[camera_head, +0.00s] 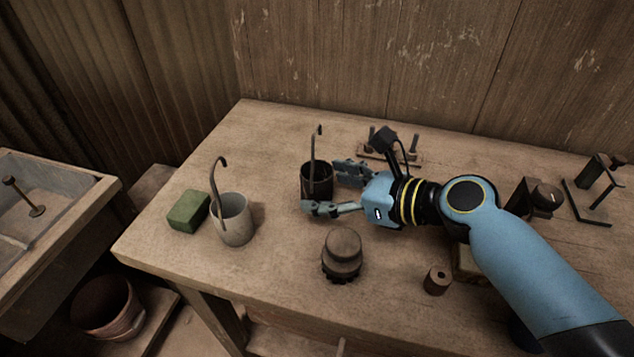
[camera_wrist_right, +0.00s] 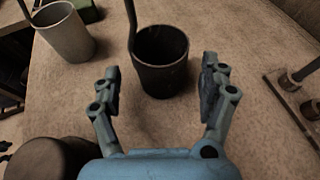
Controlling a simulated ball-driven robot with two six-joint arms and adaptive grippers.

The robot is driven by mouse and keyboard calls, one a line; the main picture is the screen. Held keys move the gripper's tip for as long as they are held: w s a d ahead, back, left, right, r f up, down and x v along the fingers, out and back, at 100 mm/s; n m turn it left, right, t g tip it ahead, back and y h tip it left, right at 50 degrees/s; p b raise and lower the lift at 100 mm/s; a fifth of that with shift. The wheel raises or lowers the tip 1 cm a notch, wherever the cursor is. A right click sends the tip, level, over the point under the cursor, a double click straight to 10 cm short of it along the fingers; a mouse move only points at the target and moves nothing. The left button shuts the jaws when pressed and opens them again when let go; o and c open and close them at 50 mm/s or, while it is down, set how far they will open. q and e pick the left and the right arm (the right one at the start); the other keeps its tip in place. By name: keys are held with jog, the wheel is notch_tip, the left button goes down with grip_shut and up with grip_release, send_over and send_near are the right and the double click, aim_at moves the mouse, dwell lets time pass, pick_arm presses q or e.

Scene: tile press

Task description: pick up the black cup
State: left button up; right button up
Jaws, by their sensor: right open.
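The black cup (camera_head: 317,184) stands upright on the wooden table, with a dark hooked rod standing up from it. In the right wrist view the black cup (camera_wrist_right: 160,62) is ahead of my fingers and roughly centred between them. My right gripper (camera_head: 322,190) is open, with one finger on the cup's near side and one on its far side. In the right wrist view my right gripper (camera_wrist_right: 160,88) has a gap on both sides of the cup. I cannot tell how far the fingertips reach past it. My left gripper is not in view.
A grey-white cup (camera_head: 233,222) with a hooked rod and a green block (camera_head: 188,211) stand to the left. A dark knobbed object (camera_head: 342,255) is in front, near a small brown cylinder (camera_head: 436,281). A pegged rack (camera_head: 398,155) lies behind my gripper.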

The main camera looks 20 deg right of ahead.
aim_at(314, 184)
jog(key=x, duration=0.3)
jog(key=shift+w+a, duration=0.2)
jog(key=shift+w, duration=0.15)
jog(key=shift+c, duration=0.2)
jog(key=c, duration=1.3)
